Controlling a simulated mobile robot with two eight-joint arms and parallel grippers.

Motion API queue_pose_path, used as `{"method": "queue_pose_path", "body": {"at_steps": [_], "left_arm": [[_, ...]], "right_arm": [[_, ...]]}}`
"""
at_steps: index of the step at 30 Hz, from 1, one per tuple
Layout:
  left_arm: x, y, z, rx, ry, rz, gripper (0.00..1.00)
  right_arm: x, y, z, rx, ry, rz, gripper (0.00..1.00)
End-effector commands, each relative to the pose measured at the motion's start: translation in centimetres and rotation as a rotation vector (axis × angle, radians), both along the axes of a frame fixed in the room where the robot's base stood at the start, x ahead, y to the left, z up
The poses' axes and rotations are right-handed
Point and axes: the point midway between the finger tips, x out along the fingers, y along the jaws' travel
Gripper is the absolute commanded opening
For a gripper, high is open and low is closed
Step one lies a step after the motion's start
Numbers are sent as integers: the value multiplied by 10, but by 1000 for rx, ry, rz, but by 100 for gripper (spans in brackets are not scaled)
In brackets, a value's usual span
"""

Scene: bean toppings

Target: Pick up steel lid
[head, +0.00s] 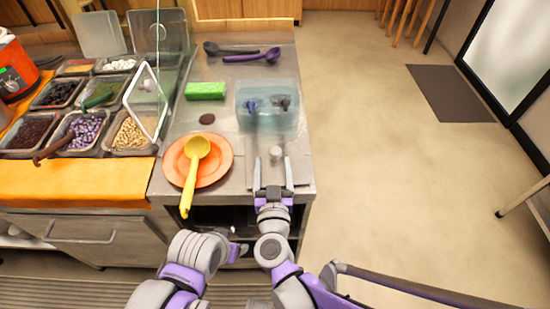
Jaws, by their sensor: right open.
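The steel lid (301,166) appears as a flat grey plate with a small round knob (276,153), lying at the front right corner of the steel counter. Its outline blends with the counter. My right gripper (273,166) is open over the lid, with one finger on each side of the knob's line and the knob near the fingertips. I cannot tell the gap in height between fingers and lid. My left arm shows low in the picture; what may be its gripper (238,250) is small and partly hidden, in front of the counter's edge.
An orange plate (221,170) with a yellow ladle (188,188) lies left of the lid. Behind the lid is a translucent bluish container (267,118). A green sponge (205,91) and topping trays (28,132) are farther left. Open floor (385,150) lies right.

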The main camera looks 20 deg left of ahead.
Motion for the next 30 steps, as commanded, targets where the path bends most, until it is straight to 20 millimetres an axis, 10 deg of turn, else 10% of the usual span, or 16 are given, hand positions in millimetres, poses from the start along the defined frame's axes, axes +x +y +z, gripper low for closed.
{"method": "queue_pose_path", "body": {"at_steps": [19,30], "left_arm": [[0,0,-1,0,0,0,64],[0,0,-1,0,0,0,64]], "right_arm": [[52,8,0,0,0,1,77],[51,8,0,0,0,1,12]]}}
